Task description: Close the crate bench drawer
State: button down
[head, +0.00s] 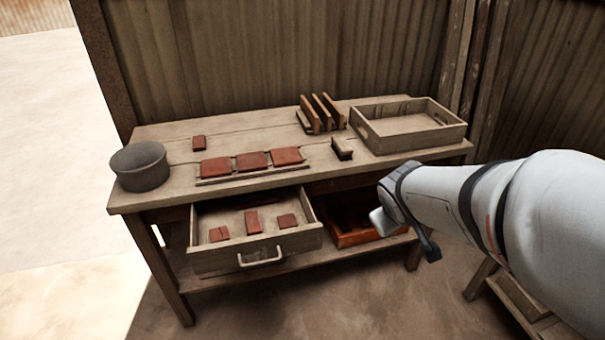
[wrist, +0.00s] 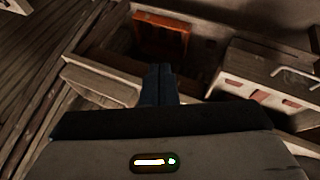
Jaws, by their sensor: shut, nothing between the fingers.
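The wooden crate bench drawer (head: 255,245) is pulled out from under the left part of the bench in the head view. Its pale bar handle (head: 261,257) is on the front. Several red tiles lie inside it. My gripper (head: 381,222) is to the right of the drawer, apart from it, in front of the bench; its fingers are hard to make out there. In the wrist view the gripper's dark fingers (wrist: 159,84) are shut together with nothing between them. The drawer (wrist: 265,78) shows on the right side of that view, with its handle (wrist: 295,75).
The bench top (head: 300,160) holds a grey bucket (head: 141,167), red tiles on a board, a slotted wooden rack (head: 322,113), a small block (head: 342,149) and an open wooden tray (head: 408,140). An orange-red crate (head: 358,238) sits under the bench, right of the drawer.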

jog(key=w+a+f+n+t+y, duration=0.2)
jog(key=w+f+n, duration=0.25)
jog(key=w, duration=0.25)
jog(key=n+g+y+b, duration=0.4)
jog(key=n+y+b, duration=0.3)
jog(key=n, duration=0.3)
send_near(298, 249)
jog(key=x, duration=0.4)
jog(key=shift+s+a+f, duration=0.1)
jog(key=shift+s+f, duration=0.05)
jog(key=shift+s, duration=0.25)
jog(key=shift+w+a, duration=0.1)
jog(key=shift+w, duration=0.35)
